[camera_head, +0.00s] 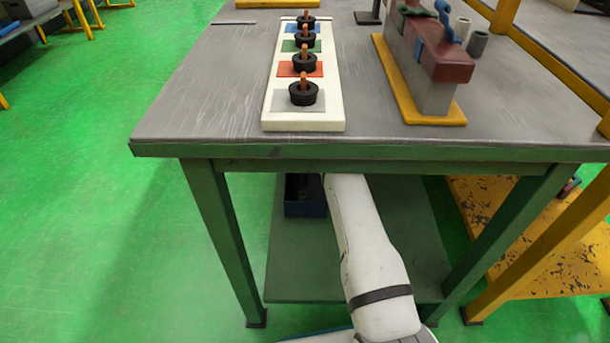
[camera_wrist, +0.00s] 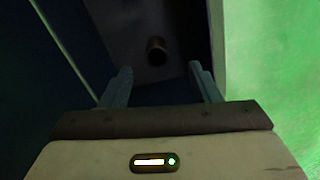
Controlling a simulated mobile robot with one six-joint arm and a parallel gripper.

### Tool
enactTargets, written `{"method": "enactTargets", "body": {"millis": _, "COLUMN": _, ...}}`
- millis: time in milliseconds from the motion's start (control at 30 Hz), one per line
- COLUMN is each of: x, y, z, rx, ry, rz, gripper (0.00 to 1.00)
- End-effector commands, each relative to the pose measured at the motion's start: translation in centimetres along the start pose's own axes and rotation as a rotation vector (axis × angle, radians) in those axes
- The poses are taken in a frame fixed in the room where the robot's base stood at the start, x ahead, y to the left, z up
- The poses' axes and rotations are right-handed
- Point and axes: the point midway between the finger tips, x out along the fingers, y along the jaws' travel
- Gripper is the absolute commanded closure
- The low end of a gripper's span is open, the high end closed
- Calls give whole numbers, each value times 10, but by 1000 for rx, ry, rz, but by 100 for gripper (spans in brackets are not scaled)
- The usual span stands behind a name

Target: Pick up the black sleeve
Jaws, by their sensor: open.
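In the wrist view a small dark tube (camera_wrist: 157,50) with a brownish rim lies or stands on a dark floor between blue walls. It may be the black sleeve, but the shade hides its true colour. My gripper (camera_wrist: 160,70) is open, its two fingers apart, and the tube shows beyond and between the fingertips with nothing held. In the head view my arm reaches under the table, and my gripper is hidden there. A dark blue bin (camera_head: 305,208) sits on the lower shelf beside my arm, its inside mostly unseen.
The grey tabletop (camera_head: 210,85) overhangs my arm. On it a white board (camera_head: 275,118) carries several black round parts with copper-coloured posts on coloured squares. A fixture on a yellow base (camera_head: 408,112) stands to the right. Green table legs (camera_head: 222,235) flank the lower shelf (camera_head: 300,270).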

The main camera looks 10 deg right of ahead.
Motion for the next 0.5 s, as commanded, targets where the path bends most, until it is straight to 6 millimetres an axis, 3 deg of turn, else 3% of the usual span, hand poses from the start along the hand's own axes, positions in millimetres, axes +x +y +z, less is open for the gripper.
{"method": "enactTargets", "body": {"millis": 500, "x": 63, "y": 11, "z": -4, "rx": 18, "ry": 1, "rz": 0, "gripper": 44}}
